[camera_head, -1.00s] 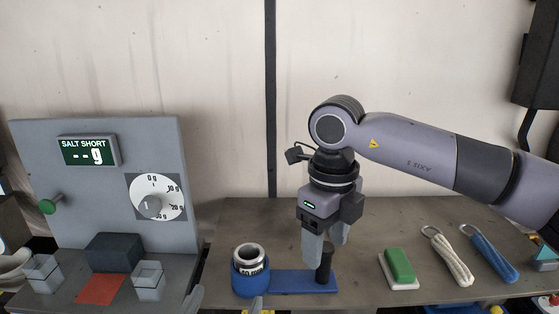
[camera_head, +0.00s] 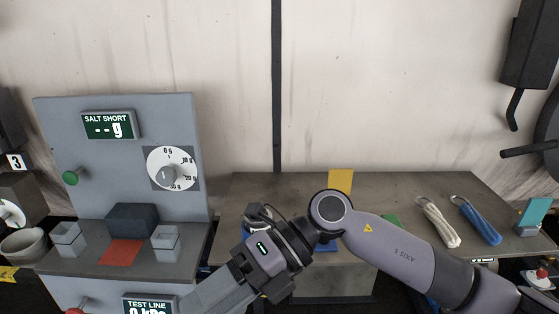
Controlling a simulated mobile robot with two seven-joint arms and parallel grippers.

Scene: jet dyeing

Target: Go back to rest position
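My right arm comes in from the right, bends at its elbow and points down to the lower left. Its gripper (camera_head: 205,296) hangs in front of the grey dosing stand (camera_head: 190,225), near the TEST LINE display (camera_head: 150,306). The fingers look like one grey shape, so I cannot tell whether they are open or shut. I see no object in them. My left gripper is not in view.
The blue fixture (camera_head: 327,246) on the bench (camera_head: 400,185) is mostly hidden behind my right arm. The white rope (camera_head: 438,222) and blue rope (camera_head: 477,220) lie at the right. A yellow panel (camera_head: 341,180) stands behind my elbow. The SALT SHORT display (camera_head: 109,125) reads "-- g".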

